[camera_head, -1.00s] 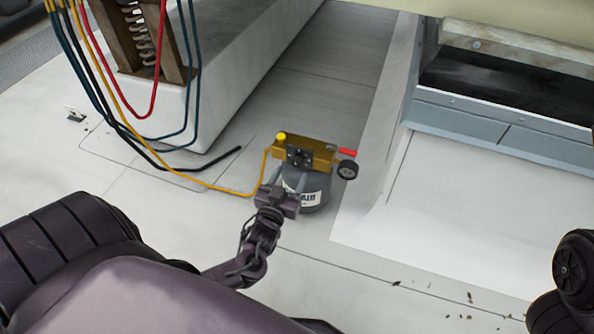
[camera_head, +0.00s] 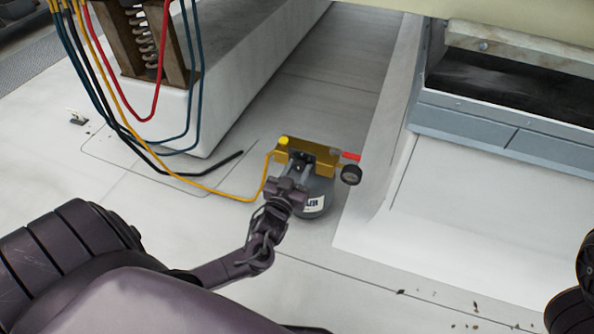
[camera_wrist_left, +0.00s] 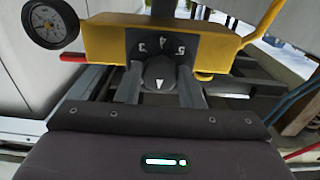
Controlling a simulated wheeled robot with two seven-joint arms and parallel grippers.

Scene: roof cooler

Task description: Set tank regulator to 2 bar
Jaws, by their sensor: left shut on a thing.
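The regulator (camera_head: 318,155) is a yellow-brass block on top of a short dark grey tank (camera_head: 318,205) with a white label. It has a yellow cap, a red lever (camera_head: 351,156) and a round gauge (camera_head: 350,174), which also shows in the wrist view (camera_wrist_left: 50,23). My left gripper (camera_wrist_left: 160,80) is shut on the dark regulator knob (camera_wrist_left: 159,72), one finger on each side. The knob's white pointer points up in the wrist view, roughly toward the 4 between the 3 and the 5. The gauge needle is too small to read. My right gripper is out of view.
A yellow hose (camera_head: 225,195) runs from the regulator to the left, near black and blue hoses. A white plinth (camera_head: 240,75) stands behind left. A grey cooler housing (camera_head: 480,125) stands right. The floor in front is mostly clear, with scattered leaves at right.

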